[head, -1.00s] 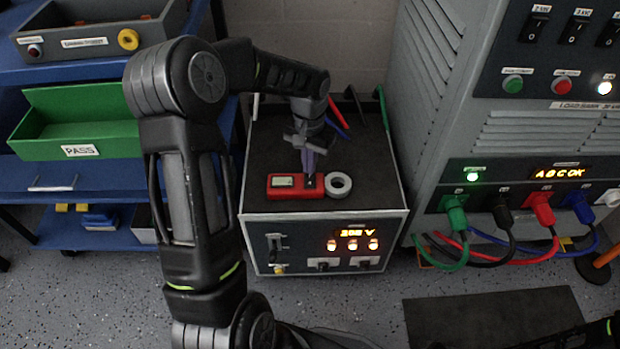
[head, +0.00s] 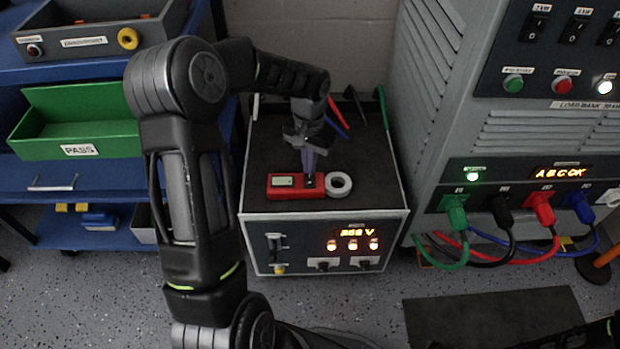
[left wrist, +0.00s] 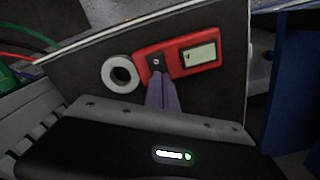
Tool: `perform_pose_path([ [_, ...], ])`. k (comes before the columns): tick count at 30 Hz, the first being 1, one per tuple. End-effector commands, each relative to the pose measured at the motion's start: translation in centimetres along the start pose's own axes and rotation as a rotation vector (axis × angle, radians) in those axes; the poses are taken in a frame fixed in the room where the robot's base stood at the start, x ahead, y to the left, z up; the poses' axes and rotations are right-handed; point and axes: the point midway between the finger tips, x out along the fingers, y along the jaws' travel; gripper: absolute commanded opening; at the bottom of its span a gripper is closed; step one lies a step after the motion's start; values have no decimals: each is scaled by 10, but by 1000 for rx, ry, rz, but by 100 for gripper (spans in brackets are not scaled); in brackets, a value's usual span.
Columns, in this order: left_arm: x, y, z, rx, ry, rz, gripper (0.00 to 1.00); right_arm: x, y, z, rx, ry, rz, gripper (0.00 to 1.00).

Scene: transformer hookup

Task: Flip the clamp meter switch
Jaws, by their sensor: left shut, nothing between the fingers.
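The red clamp meter (head: 285,186) lies on the dark top of the grey box (head: 360,150), with its grey ring (head: 339,184) at the right end and a small screen at the left. In the left wrist view the meter (left wrist: 206,54) shows its lit screen and a dark switch patch (left wrist: 156,62) between screen and ring. My left gripper (head: 310,178) is shut and empty, pointing down at the switch patch. Its fingertips (left wrist: 158,78) are at the patch's edge; I cannot tell whether they touch it. My right gripper is not in view.
A load bank (head: 500,130) with plugged cables stands at the right. A blue shelf (head: 40,180) at the left holds a green PASS bin (head: 110,145). Red, blue, black and green leads or tools lie at the back of the box top.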

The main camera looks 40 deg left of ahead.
Motion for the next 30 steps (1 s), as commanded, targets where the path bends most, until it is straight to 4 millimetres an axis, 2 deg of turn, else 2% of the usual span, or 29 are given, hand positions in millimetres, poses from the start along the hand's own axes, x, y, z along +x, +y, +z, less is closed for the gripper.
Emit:
perform_pose_path([
  [30,16,0,0,1,-1,0,0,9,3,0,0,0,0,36],
])
